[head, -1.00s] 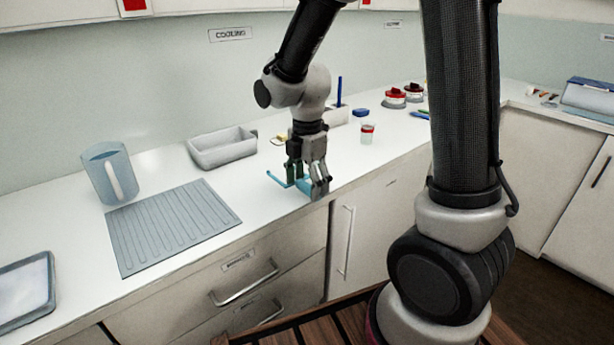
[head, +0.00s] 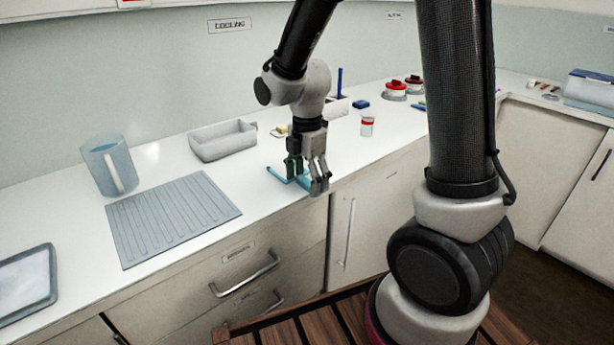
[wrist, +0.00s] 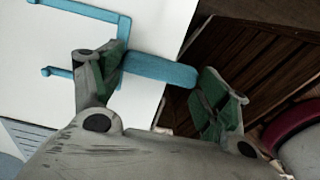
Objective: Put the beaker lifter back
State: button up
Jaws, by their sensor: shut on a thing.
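The beaker lifter (head: 276,174) is light blue, with a thin fork frame and a thicker handle. It is at the front edge of the white counter, right of the ribbed grey mat. My gripper (head: 308,183) points down and is shut on its handle. In the wrist view, the handle of the lifter (wrist: 160,70) lies between the green finger pads of my gripper (wrist: 163,82), and the fork extends left over the counter. My fingers partly hide the handle in the head view. I cannot tell whether the lifter touches the counter.
A ribbed grey mat (head: 173,220), a blue-grey jug (head: 102,165) and a grey tub (head: 224,143) are to the left. A small red-banded jar (head: 367,126) and red-lidded containers (head: 394,90) are to the right. A tray (head: 25,286) lies far left.

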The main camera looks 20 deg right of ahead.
jog(key=o, duration=1.2)
jog(key=shift+o, duration=0.2)
notch_tip(320, 180, up, 12)
jog(key=s+d+r+m+t, duration=0.2)
jog(key=s+d+r+m, duration=0.1)
jog(key=s+d+m, duration=0.3)
jog(key=s+d+r+m+t, duration=0.2)
jog(key=s+d+m, duration=0.4)
jog(key=s+m, duration=0.5)
jog(key=r+m, duration=0.1)
jog(key=m, duration=0.3)
jog(key=shift+s+d+m, duration=0.15)
jog(key=shift+s+m, duration=0.05)
jog(key=shift+m, duration=0.1)
